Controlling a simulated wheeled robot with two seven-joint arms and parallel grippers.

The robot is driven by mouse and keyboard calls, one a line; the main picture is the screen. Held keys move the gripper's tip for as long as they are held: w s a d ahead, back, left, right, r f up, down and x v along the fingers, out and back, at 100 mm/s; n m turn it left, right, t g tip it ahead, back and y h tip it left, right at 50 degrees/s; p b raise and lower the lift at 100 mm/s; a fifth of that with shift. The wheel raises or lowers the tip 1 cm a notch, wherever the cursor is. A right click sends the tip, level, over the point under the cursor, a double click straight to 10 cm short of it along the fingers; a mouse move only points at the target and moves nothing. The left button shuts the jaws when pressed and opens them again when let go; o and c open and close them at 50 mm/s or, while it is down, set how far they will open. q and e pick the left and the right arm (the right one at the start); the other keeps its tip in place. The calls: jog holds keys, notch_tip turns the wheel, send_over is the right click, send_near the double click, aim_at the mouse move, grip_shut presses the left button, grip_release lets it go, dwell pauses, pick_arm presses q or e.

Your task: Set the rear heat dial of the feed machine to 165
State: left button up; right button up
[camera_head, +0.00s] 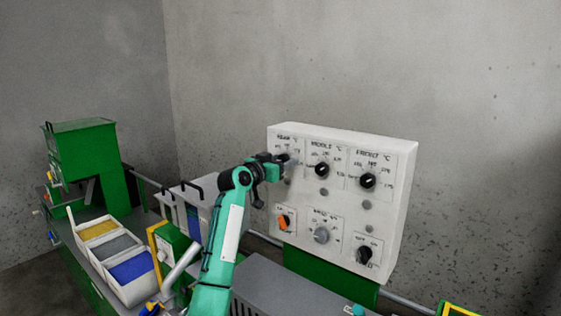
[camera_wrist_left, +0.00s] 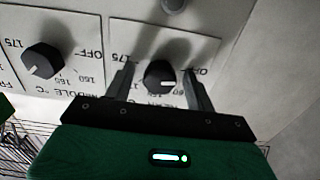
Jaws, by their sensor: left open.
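The white control panel (camera_head: 335,197) of the feed machine has the rear heat dial at its upper left. In the head view my left gripper (camera_head: 289,161) covers that dial. In the left wrist view, where the lettering is upside down, the black rear dial (camera_wrist_left: 158,76) sits between the two fingers of my open left gripper (camera_wrist_left: 158,72), one finger on each side. I cannot tell whether they touch it. The dial's white mark lies to the right, on the OFF side; the gripper hides part of the scale. My right gripper is not in view.
The middle dial (camera_head: 322,169) and front dial (camera_head: 368,181) are to the right of the rear one; the middle dial also shows in the wrist view (camera_wrist_left: 41,60). An orange switch (camera_head: 284,222) and grey knob (camera_head: 321,235) are below. Feed bins (camera_head: 131,270) stand at left.

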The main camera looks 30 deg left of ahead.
pick_arm(q)
jog(key=c, duration=1)
jog(key=shift+o, duration=0.2)
